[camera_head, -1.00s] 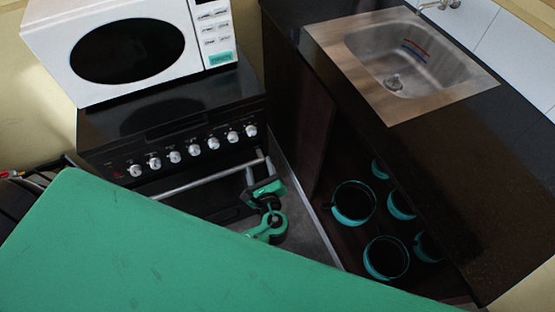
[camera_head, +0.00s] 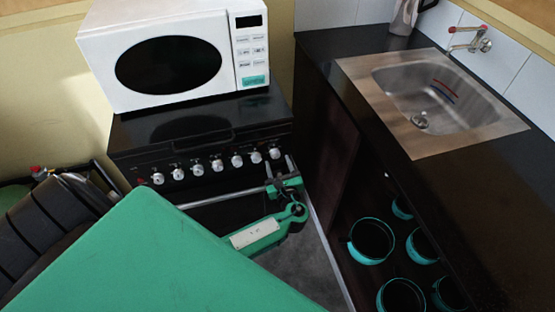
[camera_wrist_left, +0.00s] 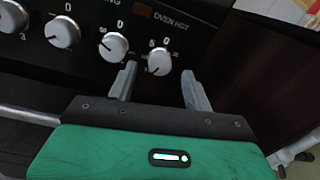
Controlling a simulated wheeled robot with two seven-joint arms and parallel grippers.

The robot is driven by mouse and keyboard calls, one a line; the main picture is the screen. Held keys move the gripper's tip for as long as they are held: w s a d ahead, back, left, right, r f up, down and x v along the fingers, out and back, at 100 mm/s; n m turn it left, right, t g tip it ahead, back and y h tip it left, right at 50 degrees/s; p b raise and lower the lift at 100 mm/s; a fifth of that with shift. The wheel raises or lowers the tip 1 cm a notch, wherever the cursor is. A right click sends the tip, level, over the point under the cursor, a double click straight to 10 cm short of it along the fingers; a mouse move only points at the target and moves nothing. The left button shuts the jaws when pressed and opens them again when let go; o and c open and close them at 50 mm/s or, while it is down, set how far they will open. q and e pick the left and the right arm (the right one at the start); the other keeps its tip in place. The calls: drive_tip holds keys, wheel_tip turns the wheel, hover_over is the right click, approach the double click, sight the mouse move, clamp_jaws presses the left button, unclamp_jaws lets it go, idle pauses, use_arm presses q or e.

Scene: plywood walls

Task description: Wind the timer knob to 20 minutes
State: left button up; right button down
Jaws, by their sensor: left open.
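The black stove (camera_head: 205,140) has a row of silver knobs along its front. I cannot read which one is the timer. My left gripper (camera_head: 279,167) is open at the right end of the row, just below the rightmost knob (camera_head: 274,153). In the left wrist view, the rightmost knob (camera_wrist_left: 159,61) sits between and slightly beyond the open fingertips (camera_wrist_left: 159,72). A 0 is printed above it and its pointer mark is hard to read. The neighbouring knob (camera_wrist_left: 115,45) is just left of the left finger. My right gripper is not in view.
An oven handle bar (camera_head: 215,198) runs below the knobs. A white microwave (camera_head: 175,60) stands on the stove. To the right is a dark counter (camera_head: 480,180) with a sink (camera_head: 440,95) and several pots (camera_head: 371,240) beneath. A dark cabinet side (camera_head: 325,140) lies close right of my gripper.

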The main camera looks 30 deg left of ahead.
use_arm(q)
drive_tip(key=shift+x, duration=1.05)
drive_tip(key=c, duration=1)
drive_tip(key=shift+o, duration=0.2)
drive_tip(key=shift+f+n+b, duration=0.1)
drive_tip(key=shift+n+b, duration=0.2)
drive_tip(key=shift+n, duration=0.1)
